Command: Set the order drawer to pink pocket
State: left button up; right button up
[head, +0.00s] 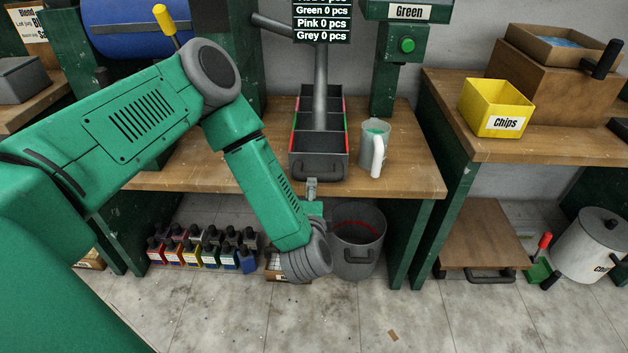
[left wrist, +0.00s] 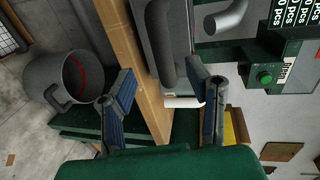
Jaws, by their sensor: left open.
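The order drawer (head: 318,166) is a dark grey open box with several pockets and a front handle on the wooden bench. The drawer's grey front and handle also show in the left wrist view (left wrist: 164,42). My left gripper (head: 312,190) is just in front of the drawer, below its handle, partly hidden by my wrist. In the left wrist view the gripper (left wrist: 165,96) is open and empty, apart from the handle. My right gripper is not in view.
A clear mug (head: 374,146) with a white handle stands right of the drawer. A grey bucket (head: 360,258) is below the bench edge (head: 395,190). A sign (head: 322,22) reads Green, Pink and Grey 0 pcs. A green button (head: 407,45) and yellow Chips bin (head: 495,105) are right.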

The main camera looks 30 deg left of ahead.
pick_arm(q)
jog(key=b+x, duration=0.2)
jog(key=x, duration=0.6)
jog(key=shift+w+a+f, duration=0.2)
jog(key=shift+w+a, duration=0.25)
jog(key=shift+d+r, duration=0.15)
jog(key=shift+d, duration=0.4)
jog(key=c, duration=0.4)
grip_shut()
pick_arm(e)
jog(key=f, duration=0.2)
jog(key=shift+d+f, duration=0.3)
